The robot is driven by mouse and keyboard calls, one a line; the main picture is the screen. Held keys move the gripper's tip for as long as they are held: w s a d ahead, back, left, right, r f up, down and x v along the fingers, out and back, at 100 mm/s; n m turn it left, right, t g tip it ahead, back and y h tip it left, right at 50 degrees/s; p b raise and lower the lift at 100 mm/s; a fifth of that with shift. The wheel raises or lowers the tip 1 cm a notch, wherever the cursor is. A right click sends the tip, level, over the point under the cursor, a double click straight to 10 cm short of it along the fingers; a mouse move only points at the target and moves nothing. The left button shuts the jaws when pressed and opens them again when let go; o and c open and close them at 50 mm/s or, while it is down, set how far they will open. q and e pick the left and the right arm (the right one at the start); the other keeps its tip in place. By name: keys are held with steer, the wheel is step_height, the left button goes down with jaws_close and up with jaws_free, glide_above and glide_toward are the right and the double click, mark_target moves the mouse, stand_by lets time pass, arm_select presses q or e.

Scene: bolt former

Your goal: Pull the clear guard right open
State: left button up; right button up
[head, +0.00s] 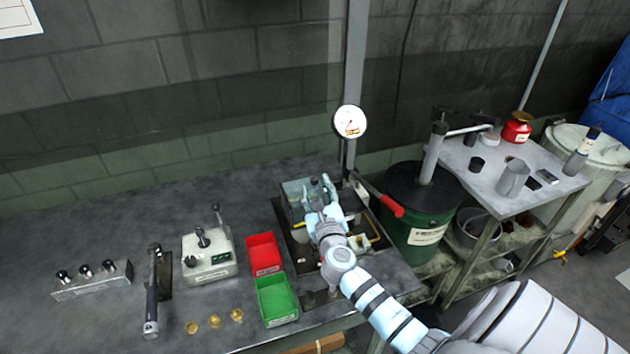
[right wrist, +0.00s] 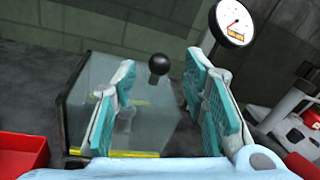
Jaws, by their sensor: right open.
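The clear guard (head: 292,190) is a see-through panel on the bolt former, on the right part of the bench. In the right wrist view the guard (right wrist: 146,136) has a yellow strip along its lower edge and looks closed, though its exact position is hard to tell. A black ball knob (right wrist: 158,64) shows beyond the fingertips. My right gripper (head: 323,184) is over the machine, partly hiding it. In the right wrist view its teal-padded fingers (right wrist: 161,72) are apart with nothing gripped between them, in front of the guard. Contact cannot be told. My left gripper is out of view.
A round gauge (head: 350,121) stands behind the machine. A red bin (head: 264,254) and a green bin (head: 277,300) lie left of it. The bench's back left is clear.

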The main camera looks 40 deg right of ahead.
mark_target(315, 184)
steer(key=x, duration=0.4)
steer(key=shift+w+b, duration=0.15)
steer(key=shift+b, duration=0.15)
jaws_close()
